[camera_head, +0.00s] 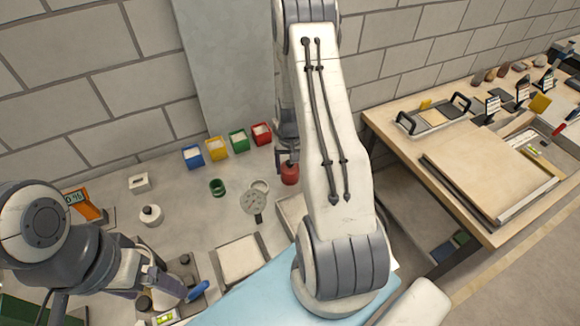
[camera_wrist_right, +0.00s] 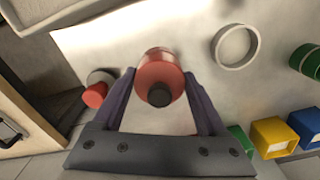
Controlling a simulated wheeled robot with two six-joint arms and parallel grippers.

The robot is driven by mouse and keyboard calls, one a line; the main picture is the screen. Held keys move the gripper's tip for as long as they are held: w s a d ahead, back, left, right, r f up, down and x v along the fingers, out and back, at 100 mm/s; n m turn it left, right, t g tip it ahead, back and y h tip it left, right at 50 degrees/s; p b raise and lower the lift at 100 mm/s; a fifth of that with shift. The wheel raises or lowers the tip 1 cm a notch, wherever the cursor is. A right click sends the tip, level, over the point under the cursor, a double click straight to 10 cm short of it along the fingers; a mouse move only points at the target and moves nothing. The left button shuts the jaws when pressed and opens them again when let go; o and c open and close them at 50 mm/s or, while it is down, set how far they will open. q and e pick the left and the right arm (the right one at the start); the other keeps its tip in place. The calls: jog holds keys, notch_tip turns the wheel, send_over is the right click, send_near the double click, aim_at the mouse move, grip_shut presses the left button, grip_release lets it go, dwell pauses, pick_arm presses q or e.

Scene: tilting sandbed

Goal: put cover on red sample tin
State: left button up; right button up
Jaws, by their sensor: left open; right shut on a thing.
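The red cover (camera_wrist_right: 159,72), round with a dark knob, sits between the fingers of my right gripper (camera_wrist_right: 160,92), which is shut on it. In the head view the red cover (camera_head: 289,174) shows below the right gripper (camera_head: 287,158), beside my arm. The red sample tin (camera_wrist_right: 96,92), a small red cylinder with a pale grey top, stands left of the held cover in the right wrist view, apart from it. In the head view the tin is hidden, seemingly behind my right arm. My left gripper (camera_head: 172,285) is open at the lower left, far from both.
A white ring (camera_head: 260,186) and green tin (camera_head: 217,187) stand left of the cover. Blue (camera_head: 193,157), yellow (camera_head: 217,148), green (camera_head: 239,141) and red (camera_head: 262,133) bins line the back. A perforated grey disc (camera_head: 254,202) lies nearer. A wooden table (camera_head: 480,220) stands right.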

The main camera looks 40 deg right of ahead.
jog(key=shift+f, duration=0.15)
jog(key=o, duration=1.2)
jog(key=shift+o, duration=0.2)
notch_tip(320, 180, up, 10)
jog(key=b, duration=0.3)
jog(key=shift+f, duration=0.2)
jog(key=shift+r, duration=0.5)
jog(key=shift+f, duration=0.1)
